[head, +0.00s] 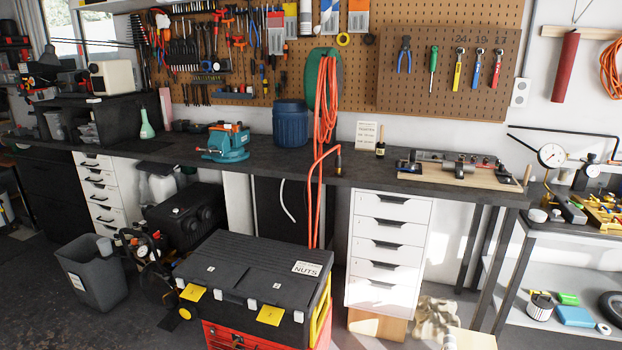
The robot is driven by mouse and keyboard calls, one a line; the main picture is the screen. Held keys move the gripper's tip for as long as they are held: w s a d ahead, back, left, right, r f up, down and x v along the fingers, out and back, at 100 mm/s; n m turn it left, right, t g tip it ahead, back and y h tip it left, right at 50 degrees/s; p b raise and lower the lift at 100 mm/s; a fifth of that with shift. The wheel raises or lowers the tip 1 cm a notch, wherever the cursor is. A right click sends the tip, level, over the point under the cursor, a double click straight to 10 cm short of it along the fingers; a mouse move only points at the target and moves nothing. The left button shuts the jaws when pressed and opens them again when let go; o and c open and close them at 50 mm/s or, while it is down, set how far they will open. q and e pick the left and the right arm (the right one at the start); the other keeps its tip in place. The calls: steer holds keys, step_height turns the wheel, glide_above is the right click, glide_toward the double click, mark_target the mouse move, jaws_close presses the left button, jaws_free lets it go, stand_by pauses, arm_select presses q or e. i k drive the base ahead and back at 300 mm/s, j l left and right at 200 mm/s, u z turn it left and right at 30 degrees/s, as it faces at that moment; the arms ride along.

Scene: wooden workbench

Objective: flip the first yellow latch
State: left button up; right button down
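A large toolbox with a black lid (255,262) stands on the floor in front of the workbench. Its lid appears closed and carries a white label reading NUTS (306,268). Two yellow latches are on the front edge: the left latch (193,292) and the right latch (270,315). Both yellow plates appear tilted outward; I cannot tell whether they are fastened. The lower body is red (235,338) and is cut off by the bottom of the picture. Neither of my grippers shows in the head view.
A grey bin (92,280) and a dark wheeled object (150,265) stand left of the toolbox. A white drawer unit (388,240) is behind it to the right. The space above the lid is clear.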

mark_target(193, 293)
steer(key=j, duration=2.05)
